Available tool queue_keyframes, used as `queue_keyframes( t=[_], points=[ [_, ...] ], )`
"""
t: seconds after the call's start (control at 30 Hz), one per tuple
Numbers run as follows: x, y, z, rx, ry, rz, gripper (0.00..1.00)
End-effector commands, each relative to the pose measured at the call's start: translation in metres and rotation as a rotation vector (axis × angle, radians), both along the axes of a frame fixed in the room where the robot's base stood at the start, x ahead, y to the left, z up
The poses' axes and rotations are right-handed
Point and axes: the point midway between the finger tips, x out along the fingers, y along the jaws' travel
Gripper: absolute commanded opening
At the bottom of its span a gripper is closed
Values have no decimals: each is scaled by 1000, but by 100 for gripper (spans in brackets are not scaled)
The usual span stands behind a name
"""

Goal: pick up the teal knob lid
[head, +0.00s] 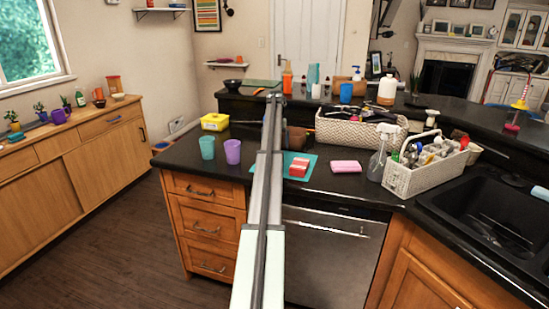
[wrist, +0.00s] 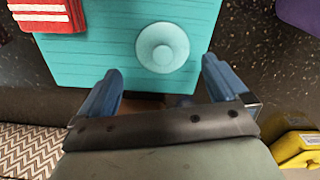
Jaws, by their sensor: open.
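The teal knob lid (wrist: 163,47), a pale round lid with a small knob in the middle, lies on a teal mat (wrist: 85,65) in the wrist view. My gripper (wrist: 162,75) is open, with its two blue fingers apart and nothing between them. The lid shows just beyond the fingertips, roughly centred between them. In the head view the teal mat (head: 318,173) lies on the dark counter, partly behind my arm. I cannot make out the lid there; my arm seems to hide it.
A red-and-white folded cloth (wrist: 47,14) lies on the mat beside the lid. A purple cup (head: 232,152), a teal cup (head: 207,147) and a yellow box (head: 214,122) stand left of my arm. A woven basket (head: 350,132) stands behind; a pink block (head: 345,167) lies right.

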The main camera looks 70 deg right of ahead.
Motion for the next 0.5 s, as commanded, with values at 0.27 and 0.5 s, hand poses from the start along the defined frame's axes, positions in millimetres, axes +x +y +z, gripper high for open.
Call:
queue_keyframes(
  t=[0.27, 0.5],
  points=[
    [3, 1, -32, 2, 1, 0, 100],
    [3, 1, -49, -1, -1, 0, 100]
  ],
)
